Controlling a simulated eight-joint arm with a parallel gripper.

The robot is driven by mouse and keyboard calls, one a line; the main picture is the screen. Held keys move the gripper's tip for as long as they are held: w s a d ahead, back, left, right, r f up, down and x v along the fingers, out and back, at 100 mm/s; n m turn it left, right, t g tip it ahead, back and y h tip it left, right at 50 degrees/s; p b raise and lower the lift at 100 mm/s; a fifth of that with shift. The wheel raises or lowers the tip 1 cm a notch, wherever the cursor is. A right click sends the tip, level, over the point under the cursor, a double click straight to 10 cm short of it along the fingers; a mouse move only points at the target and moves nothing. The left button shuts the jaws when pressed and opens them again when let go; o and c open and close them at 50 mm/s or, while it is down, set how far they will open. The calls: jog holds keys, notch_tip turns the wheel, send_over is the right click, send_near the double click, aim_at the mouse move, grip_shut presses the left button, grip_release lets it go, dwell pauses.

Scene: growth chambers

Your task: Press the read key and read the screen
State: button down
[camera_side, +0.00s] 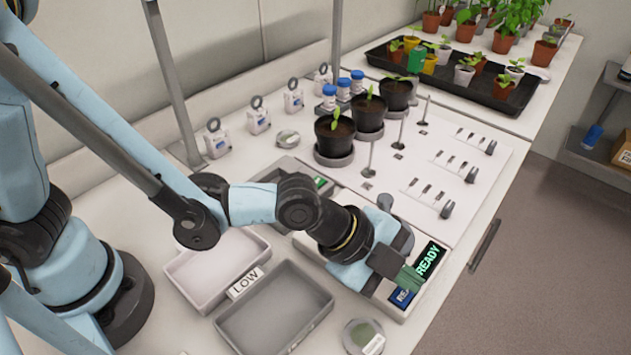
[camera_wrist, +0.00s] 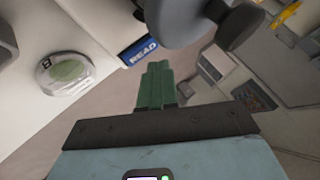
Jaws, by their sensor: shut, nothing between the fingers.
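The reader is a pale instrument (camera_side: 385,301) at the bench's front edge. Its dark screen (camera_side: 429,260) shows READY in green letters. The blue read key (camera_side: 403,297) sits below the screen, partly covered by my gripper in the side view. The key also shows in the wrist view (camera_wrist: 138,50), lettered READ, up and left of my fingertips. My gripper (camera_side: 412,279) is shut and empty, its green fingers over the instrument close to the key and screen. In the wrist view its fingers (camera_wrist: 158,68) appear beside the key; I cannot tell their height above it.
A pale tray (camera_side: 183,294) and a grey tray (camera_side: 232,331) flank a LOW label (camera_side: 245,284). A lidded dish (camera_side: 363,336) lies near the instrument, also in the wrist view (camera_wrist: 65,72). Black pots (camera_side: 333,141) with seedlings, blue-capped bottles (camera_side: 329,98) and thin posts (camera_side: 370,157) stand behind.

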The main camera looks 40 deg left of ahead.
aim_at(399, 292)
jog(key=shift+f, duration=0.2)
dwell(0.6)
jog(key=shift+f, duration=0.25)
jog(key=shift+f, duration=0.35)
dwell(0.6)
dwell(0.3)
jog(key=shift+r, duration=0.8)
jog(key=shift+r, duration=2.5)
